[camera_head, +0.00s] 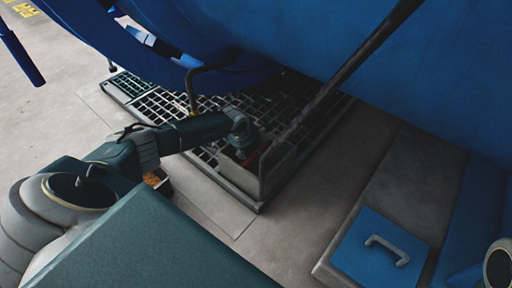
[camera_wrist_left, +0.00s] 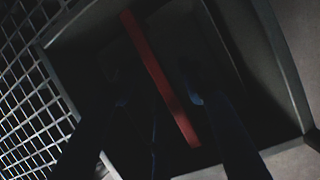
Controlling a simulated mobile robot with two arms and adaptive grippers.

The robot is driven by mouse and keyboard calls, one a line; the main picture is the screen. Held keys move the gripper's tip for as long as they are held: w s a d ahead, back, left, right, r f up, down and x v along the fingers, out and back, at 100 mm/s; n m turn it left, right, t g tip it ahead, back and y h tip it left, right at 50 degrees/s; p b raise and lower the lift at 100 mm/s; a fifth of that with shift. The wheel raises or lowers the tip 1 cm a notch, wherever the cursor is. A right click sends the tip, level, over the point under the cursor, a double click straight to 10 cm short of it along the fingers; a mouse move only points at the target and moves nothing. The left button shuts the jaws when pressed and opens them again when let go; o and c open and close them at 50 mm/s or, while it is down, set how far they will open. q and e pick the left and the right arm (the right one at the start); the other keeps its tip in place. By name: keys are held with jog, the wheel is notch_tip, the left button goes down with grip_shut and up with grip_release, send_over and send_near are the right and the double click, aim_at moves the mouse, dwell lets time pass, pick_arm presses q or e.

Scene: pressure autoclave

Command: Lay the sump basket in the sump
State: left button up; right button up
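A grey open-topped box with a dark inside, which looks like the sump basket (camera_head: 275,178), stands at the near right corner of the floor grating. A red bar (camera_wrist_left: 160,80) crosses its top in the left wrist view; a bit of red also shows in the head view. My left gripper (camera_head: 245,150) reaches down over the box from the left. In the left wrist view its dark fingers (camera_wrist_left: 155,98) straddle the red bar, apart, with a gap on the left side. The sump cannot be told apart from the box. My right gripper is not in view.
Metal grating (camera_head: 170,106) lies beyond and left of the box, under the big blue vessel (camera_head: 300,35). A dark slanted pole (camera_head: 350,67) passes close to the box. A blue panel with a handle (camera_head: 380,248) is at the lower right. Bare concrete floor lies at the left.

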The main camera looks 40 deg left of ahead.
pick_arm(q)
jog(key=v, duration=1.2)
dwell(0.5)
